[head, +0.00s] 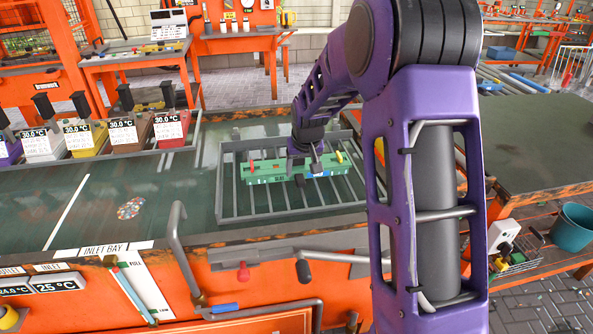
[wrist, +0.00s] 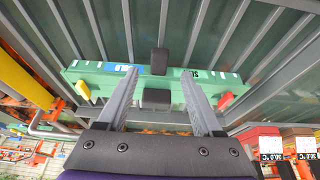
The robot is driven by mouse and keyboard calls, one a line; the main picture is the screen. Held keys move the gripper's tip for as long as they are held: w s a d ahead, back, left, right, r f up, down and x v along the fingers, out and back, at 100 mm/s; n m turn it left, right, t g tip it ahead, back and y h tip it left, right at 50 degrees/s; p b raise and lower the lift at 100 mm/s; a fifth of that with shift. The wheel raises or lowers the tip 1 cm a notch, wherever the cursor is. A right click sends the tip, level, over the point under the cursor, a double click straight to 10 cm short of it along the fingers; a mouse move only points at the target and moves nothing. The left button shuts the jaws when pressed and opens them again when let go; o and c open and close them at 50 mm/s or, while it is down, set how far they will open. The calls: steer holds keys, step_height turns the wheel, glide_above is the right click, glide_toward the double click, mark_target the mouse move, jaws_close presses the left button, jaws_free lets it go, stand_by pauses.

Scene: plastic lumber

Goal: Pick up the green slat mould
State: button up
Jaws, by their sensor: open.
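The green slat mould (head: 270,172) is a long bar lying on a grey barred rack on the bench in the head view. It has a red tab near its left end, a yellow tab near its right end and a blue label. In the wrist view the mould (wrist: 175,85) runs across the picture, with a black block on its middle. My gripper (wrist: 160,78) is open, its two grey fingers reaching toward the mould on either side of the black block. I cannot tell if they touch it. In the head view my gripper (head: 304,166) is over the mould's middle, partly hidden by my wrist.
The grey rack (head: 228,200) has raised rails around the mould. Several bins with temperature displays, such as a red bin (head: 170,128), line the bench's left. A bent grey handle (head: 178,235) rises at the front edge. The dark bench top (head: 110,200) is mostly clear.

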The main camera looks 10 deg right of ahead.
mark_target(300, 178)
steer(key=x, duration=0.4)
steer(key=shift+w+f, duration=0.2)
steer(key=shift+f, duration=0.1)
jaws_close()
stand_by(1.1)
steer(key=shift+r, duration=0.2)
